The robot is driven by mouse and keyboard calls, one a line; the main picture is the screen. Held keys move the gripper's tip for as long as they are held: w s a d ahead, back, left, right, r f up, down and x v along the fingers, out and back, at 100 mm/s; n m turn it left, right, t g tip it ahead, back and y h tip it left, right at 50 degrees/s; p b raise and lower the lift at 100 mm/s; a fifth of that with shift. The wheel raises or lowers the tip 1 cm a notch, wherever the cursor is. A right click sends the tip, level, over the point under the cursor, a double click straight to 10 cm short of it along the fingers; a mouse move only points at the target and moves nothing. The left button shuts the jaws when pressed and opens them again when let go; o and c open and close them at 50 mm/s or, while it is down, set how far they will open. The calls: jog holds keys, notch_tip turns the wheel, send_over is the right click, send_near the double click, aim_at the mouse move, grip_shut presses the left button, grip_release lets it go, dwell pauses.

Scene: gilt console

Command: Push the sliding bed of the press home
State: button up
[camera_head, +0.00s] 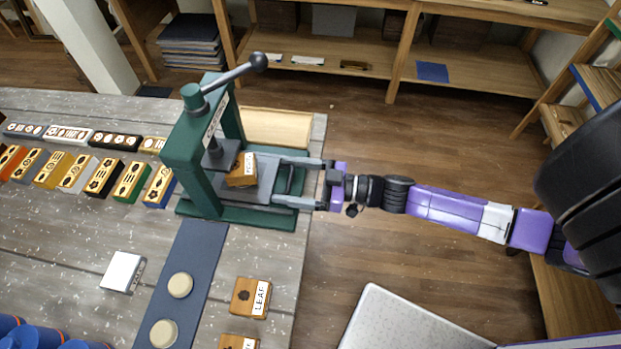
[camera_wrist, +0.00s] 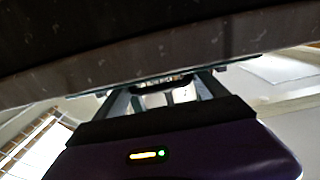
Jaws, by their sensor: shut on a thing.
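The green press (camera_head: 202,150) stands at the right end of the grey table, with a lever on top. Its grey sliding bed (camera_head: 265,180) sits low in the frame and sticks out partly on the right. A wooden block (camera_head: 242,170) with a label lies on the bed, beside the press's dark plunger. My gripper (camera_head: 283,180) reaches in from the right, its two fingers on either side of the bed's dark handle (camera_head: 294,180), shut on it. In the wrist view the fingers (camera_wrist: 163,95) flank the dark handle (camera_wrist: 165,86); the bed is mostly hidden there.
Stamp blocks (camera_head: 90,175) stand in rows left of the press. A blue-grey mat (camera_head: 190,255) with pale discs, a white box (camera_head: 123,271) and wooden blocks (camera_head: 250,297) lie in front. Shelves (camera_head: 450,70) stand behind; open floor lies to the right.

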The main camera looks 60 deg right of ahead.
jog(key=shift+w+d, duration=0.15)
jog(key=shift+d, duration=0.1)
jog(key=o, duration=1.8)
jog(key=b+v, duration=0.2)
jog(key=v, duration=0.5)
jog(key=shift+s+r, duration=0.1)
jog(key=shift+s, duration=0.25)
